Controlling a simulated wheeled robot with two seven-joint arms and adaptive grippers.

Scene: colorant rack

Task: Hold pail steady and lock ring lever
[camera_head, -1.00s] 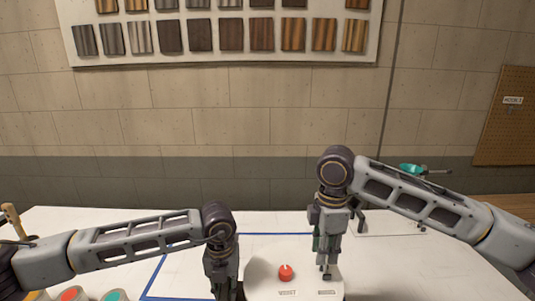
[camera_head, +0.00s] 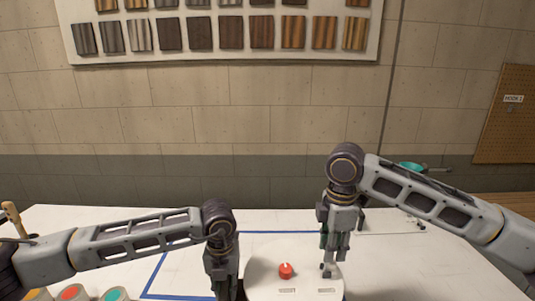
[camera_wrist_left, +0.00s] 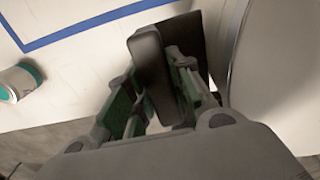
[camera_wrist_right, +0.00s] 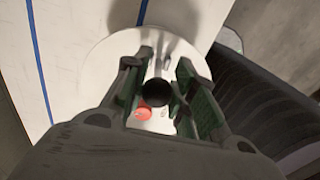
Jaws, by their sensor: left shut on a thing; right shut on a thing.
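The pail (camera_head: 265,285) stands at the front middle of the table, its round white lid facing up with a red knob (camera_head: 286,270) on it. It also shows in the right wrist view (camera_wrist_right: 104,62). My left gripper (camera_head: 222,292) is low at the pail's left side.
Cans with red (camera_head: 71,292) and teal (camera_head: 115,294) tops stand at the front left. Blue tape (camera_head: 165,268) marks the white table left of and behind the pail. A teal object (camera_head: 412,166) is at the back right, behind my right arm.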

